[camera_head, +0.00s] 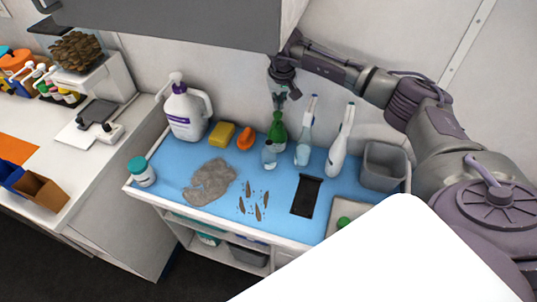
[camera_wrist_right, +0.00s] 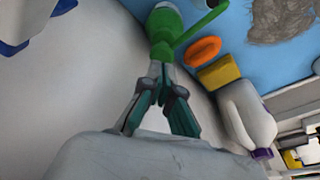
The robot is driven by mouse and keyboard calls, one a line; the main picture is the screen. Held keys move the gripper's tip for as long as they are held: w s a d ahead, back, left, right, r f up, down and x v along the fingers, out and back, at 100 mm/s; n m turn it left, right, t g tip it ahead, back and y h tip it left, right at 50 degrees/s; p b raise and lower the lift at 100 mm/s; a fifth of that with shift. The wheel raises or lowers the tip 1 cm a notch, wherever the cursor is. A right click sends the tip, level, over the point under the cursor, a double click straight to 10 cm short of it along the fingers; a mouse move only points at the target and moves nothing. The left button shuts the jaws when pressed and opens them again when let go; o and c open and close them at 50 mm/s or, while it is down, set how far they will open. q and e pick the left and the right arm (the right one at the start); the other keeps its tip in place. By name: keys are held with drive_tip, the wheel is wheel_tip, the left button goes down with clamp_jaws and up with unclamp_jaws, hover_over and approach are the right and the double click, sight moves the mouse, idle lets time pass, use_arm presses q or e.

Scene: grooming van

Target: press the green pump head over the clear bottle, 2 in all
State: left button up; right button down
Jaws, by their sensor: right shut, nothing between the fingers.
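The green pump head (camera_head: 278,123) stands at the back of the blue mat, with its green body beneath it. A small clear bottle (camera_head: 269,154) stands just in front of it. My right gripper (camera_head: 279,101) points down, shut and empty, directly above the green pump. In the right wrist view the closed fingertips (camera_wrist_right: 161,66) are at the top of the green pump (camera_wrist_right: 160,50), whose spout (camera_wrist_right: 201,31) reaches over toward the clear bottle (camera_wrist_right: 164,11). I cannot tell whether the fingertips press on it. My left gripper is not in view.
Spray bottles (camera_head: 304,145) and (camera_head: 340,142) stand right of the pump, with a grey bin (camera_head: 383,165) farther right. An orange item (camera_head: 245,138), a yellow sponge (camera_head: 222,134) and a white jug (camera_head: 186,112) stand left. A black item (camera_head: 306,195) lies in front.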

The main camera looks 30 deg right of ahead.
sight(278, 113)
drive_tip(key=shift+f, duration=0.1)
drive_tip(key=shift+s+f+b, duration=0.1)
drive_tip(key=shift+f+b, duration=1.4)
drive_tip(key=shift+f, duration=0.15)
drive_tip(key=shift+r+p, duration=0.85)
drive_tip(key=shift+r, duration=0.8)
drive_tip(key=shift+f, duration=0.1)
